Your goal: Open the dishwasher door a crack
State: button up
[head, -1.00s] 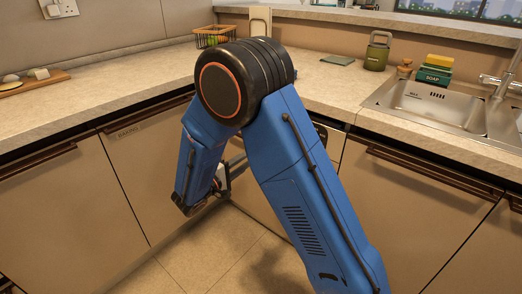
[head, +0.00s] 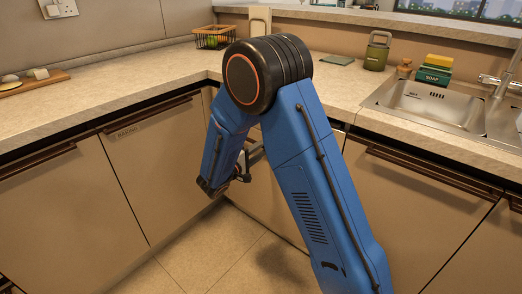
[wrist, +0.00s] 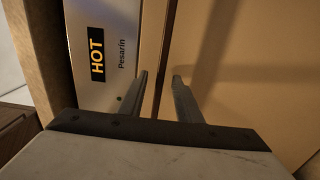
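The dishwasher front (head: 262,195) is mostly hidden behind my arm in the head view; a tan part of it shows between the arm links. In the wrist view, a pale panel marked "HOT" and "Pesarin" (wrist: 122,50) lies beside a plain tan door face (wrist: 240,60). A dark narrow strip (wrist: 168,45) runs between them. My gripper (wrist: 160,73) is open, with one finger on each side of this strip as seen. I cannot tell whether the fingers touch it. In the head view my gripper (head: 249,160) is partly hidden by my arm.
Cabinet doors (head: 155,175) with dark handles line the left. More cabinets (head: 410,215) stand at the right, under the counter with the sink (head: 430,100). The tiled floor (head: 215,250) below is clear.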

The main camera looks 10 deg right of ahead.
grip_shut()
jog(key=s+a+f, duration=0.3)
jog(key=s+a, duration=0.4)
jog(key=a, duration=0.3)
jog(key=shift+s+f, duration=0.2)
jog(key=shift+f, duration=0.2)
grip_release()
jog(key=shift+w+d+f, duration=0.1)
jog(key=shift+f, duration=0.05)
jog(key=shift+r, duration=0.2)
